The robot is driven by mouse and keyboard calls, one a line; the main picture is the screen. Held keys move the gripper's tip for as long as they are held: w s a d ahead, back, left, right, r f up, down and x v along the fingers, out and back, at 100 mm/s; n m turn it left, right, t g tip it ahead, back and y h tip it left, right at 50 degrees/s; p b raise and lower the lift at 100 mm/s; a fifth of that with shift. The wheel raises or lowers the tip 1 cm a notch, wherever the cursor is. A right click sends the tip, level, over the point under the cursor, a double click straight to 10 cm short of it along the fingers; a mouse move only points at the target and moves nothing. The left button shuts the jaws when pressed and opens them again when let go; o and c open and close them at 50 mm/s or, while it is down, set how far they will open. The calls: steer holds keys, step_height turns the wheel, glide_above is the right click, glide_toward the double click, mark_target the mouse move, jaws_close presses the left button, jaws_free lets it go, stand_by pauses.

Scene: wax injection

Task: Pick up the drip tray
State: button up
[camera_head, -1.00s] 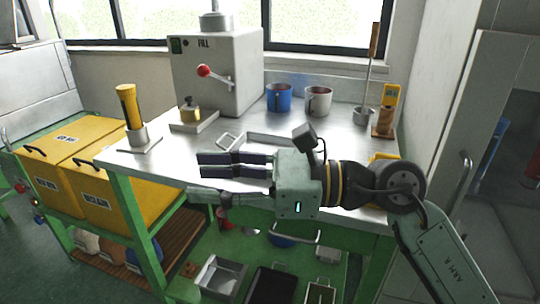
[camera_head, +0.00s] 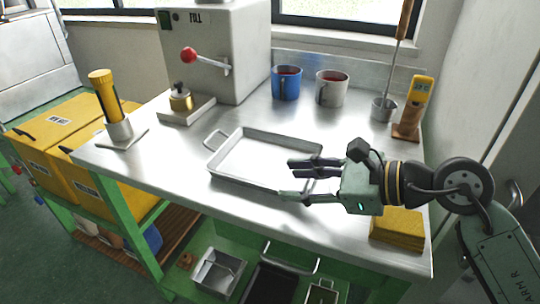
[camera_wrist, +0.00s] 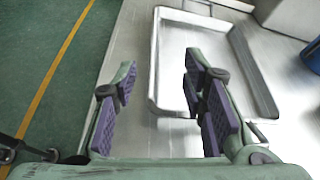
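The drip tray, a shallow rectangular metal tray (camera_head: 228,150), lies flat on the steel bench top. A wire handle shows at its left end; its right end is partly hidden by my gripper. My gripper (camera_head: 291,180) is over the right end of the tray, fingers pointing left, and looks empty. In the wrist view the gripper (camera_wrist: 160,80) has its fingers spread wide apart. There the tray (camera_wrist: 153,60) lies beyond and partly behind the right finger. Whether the fingers touch the tray I cannot tell.
A blue mug (camera_head: 287,84) and a grey mug (camera_head: 331,90) stand behind the tray. The wax machine (camera_head: 215,45) is at the back left. A yellow block (camera_head: 397,229) sits at the front right, below my wrist. The bench front left is clear.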

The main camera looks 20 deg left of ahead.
mark_target(264, 190)
steer(key=p+x, duration=0.2)
steer(key=x, duration=0.5)
steer(key=shift+a+r+p, duration=0.1)
steer(key=shift+r+p, duration=0.1)
steer(key=shift+p, duration=0.15)
steer(key=shift+a+f, duration=0.25)
steer(key=shift+c, duration=0.3)
jaws_close()
